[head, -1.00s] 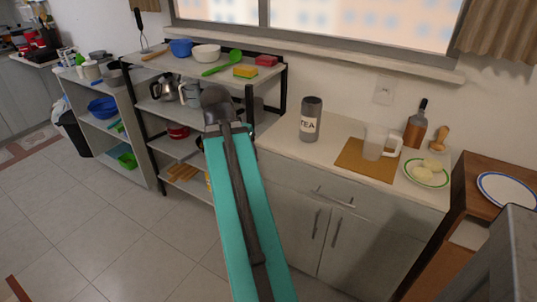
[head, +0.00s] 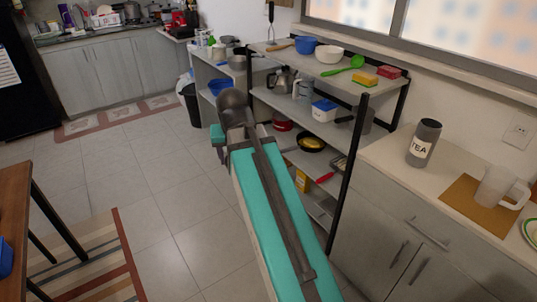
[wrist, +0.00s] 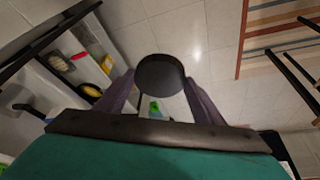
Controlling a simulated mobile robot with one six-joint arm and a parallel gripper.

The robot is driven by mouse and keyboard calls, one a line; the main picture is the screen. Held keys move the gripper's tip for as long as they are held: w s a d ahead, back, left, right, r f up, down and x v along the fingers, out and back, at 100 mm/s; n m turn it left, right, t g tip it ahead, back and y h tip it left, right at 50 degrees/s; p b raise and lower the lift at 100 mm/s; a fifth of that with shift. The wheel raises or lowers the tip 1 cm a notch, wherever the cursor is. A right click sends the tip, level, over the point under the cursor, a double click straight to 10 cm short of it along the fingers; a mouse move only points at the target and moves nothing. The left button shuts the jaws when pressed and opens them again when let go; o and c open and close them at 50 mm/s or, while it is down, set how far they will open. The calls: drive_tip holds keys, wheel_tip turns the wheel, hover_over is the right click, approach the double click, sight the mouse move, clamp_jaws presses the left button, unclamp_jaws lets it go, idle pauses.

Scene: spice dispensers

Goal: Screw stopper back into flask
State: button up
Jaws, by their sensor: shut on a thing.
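In the wrist view my gripper (wrist: 160,88) is shut on a dark round piece (wrist: 160,72), which looks like the stopper. Its flat round face shows between the two fingers, held above the tiled floor. No open flask can be made out clearly. A dark grey canister marked TEA (head: 424,143) stands upright on the white counter (head: 395,158) at the right of the head view, well away from my arm.
A shelf rack (head: 310,118) with bowls, pots and a pan stands just right of my arm. A clear mug (head: 496,187) stands on a brown mat (head: 464,194) on the counter. A wooden table (head: 15,205) is at the left. The tiled floor (head: 150,185) between is open.

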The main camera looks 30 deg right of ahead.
drive_tip(key=w+a+n+y, duration=0.1)
drive_tip(key=w+a+n, duration=0.2)
drive_tip(key=a, duration=1.1)
drive_tip(key=shift+r+n+y, duration=0.15)
drive_tip(key=shift+n+y, duration=0.25)
drive_tip(key=shift+n, duration=0.4)
drive_tip(key=shift+w+a, duration=0.1)
drive_tip(key=shift+a, duration=0.05)
